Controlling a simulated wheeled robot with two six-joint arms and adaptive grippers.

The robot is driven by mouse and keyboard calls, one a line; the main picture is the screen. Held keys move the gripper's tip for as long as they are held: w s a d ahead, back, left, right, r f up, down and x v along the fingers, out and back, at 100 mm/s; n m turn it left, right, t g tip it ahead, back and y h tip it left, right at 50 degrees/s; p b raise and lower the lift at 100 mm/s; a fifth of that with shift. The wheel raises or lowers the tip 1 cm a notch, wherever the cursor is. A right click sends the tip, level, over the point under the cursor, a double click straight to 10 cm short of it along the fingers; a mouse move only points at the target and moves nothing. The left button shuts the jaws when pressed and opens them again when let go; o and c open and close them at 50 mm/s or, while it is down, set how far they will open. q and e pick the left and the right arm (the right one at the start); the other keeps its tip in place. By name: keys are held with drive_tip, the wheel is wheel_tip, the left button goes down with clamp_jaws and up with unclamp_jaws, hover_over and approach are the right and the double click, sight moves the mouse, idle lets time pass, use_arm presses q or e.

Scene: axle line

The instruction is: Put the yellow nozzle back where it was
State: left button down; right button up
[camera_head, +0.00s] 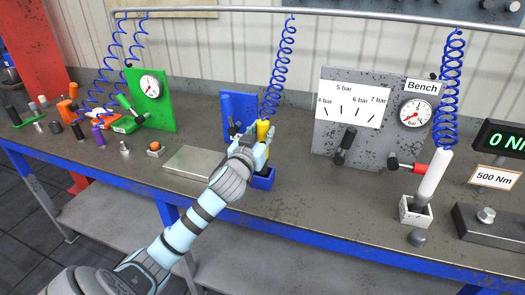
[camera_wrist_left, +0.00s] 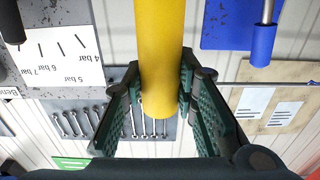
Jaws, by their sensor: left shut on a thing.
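The yellow nozzle (camera_head: 263,129) hangs upright at the end of a blue coiled hose (camera_head: 280,70). My left gripper (camera_head: 252,143) is shut on it, over the bench. The left wrist view shows the nozzle (camera_wrist_left: 158,45) as a yellow cylinder between the two green-padded fingers. A small blue open box (camera_head: 263,181) stands on the bench just below the gripper. The gripper hides part of the nozzle and the box, so I cannot tell whether the nozzle's lower end is inside it. My right gripper is not in view.
A blue panel (camera_head: 240,108) stands close behind the nozzle. A flat metal plate (camera_head: 194,163) lies left of the box. A grey gauge board (camera_head: 390,140) stands to the right. A white tool (camera_head: 434,172) stands in a white box (camera_head: 415,212). Bench between the boxes is clear.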

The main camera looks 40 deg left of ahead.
use_arm(q)
wheel_tip(320, 180, down, 4)
drive_tip(key=shift+s+f+b, duration=0.1)
drive_tip(key=shift+f+b, duration=0.05)
drive_tip(key=shift+b, duration=0.4)
drive_tip(key=c, duration=1.3)
unclamp_jaws()
drive_tip(key=v, duration=1.2)
